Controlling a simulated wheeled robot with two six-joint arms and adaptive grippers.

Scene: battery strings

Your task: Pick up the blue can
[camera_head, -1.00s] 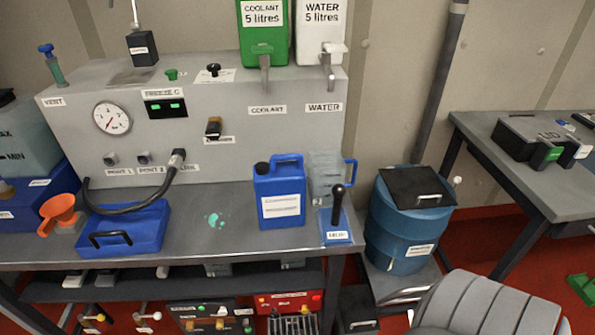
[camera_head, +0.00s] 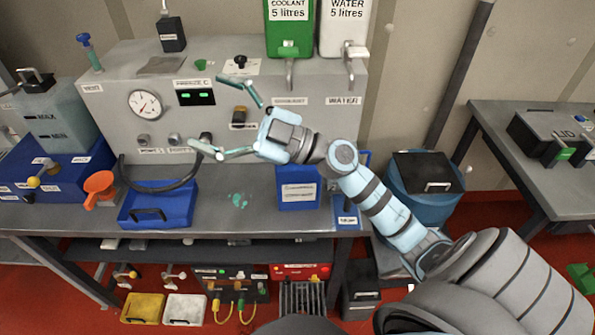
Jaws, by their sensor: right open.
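The blue can (camera_head: 298,196) stands upright on the grey workbench, just left of a small blue labelled base (camera_head: 346,216). Its white label shows, but its cap and handle are hidden behind my right gripper and wrist. My right gripper (camera_head: 208,112) is open and empty, with its two teal fingers spread and pointing left. It is in front of the grey machine panel, above and left of the can. I cannot see it touching anything. My left gripper is not in view.
A blue tray (camera_head: 160,206), an orange funnel (camera_head: 99,187) and a black hose (camera_head: 158,188) are on the left of the bench. A blue drum (camera_head: 428,199) stands right of the bench.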

